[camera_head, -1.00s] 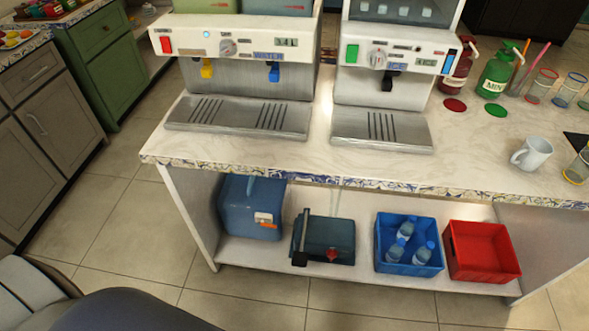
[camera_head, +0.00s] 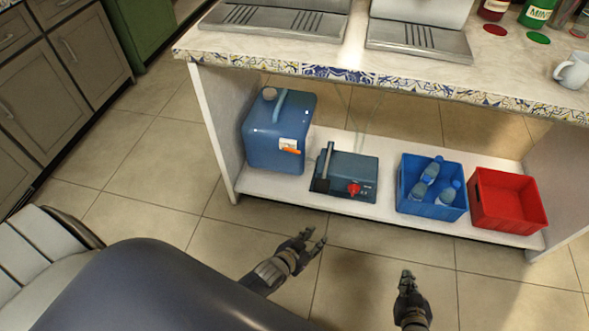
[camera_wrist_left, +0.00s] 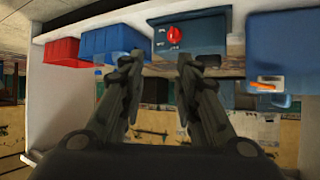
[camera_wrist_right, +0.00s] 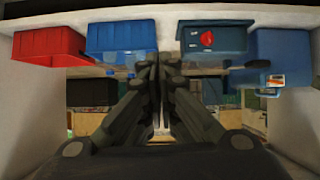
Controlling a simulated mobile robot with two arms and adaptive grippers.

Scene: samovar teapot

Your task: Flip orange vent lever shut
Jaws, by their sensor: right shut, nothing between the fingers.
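The orange vent lever (camera_head: 291,151) is on the front of the blue water canister (camera_head: 262,150), at the left end of the lower shelf. The lever also shows on the canister in the left wrist view (camera_wrist_left: 262,86). My left gripper (camera_head: 316,240) is open and empty over the floor in front of the shelf, below and right of the canister. Its fingers stand apart in the left wrist view (camera_wrist_left: 157,65). My right gripper (camera_head: 407,277) is shut and empty further right, with its fingertips together in the right wrist view (camera_wrist_right: 158,62). Neither gripper touches the canister.
A blue crate (camera_head: 430,205) with bottles and a red crate (camera_head: 505,205) follow. The counter edge (camera_head: 390,80) overhangs the shelf.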

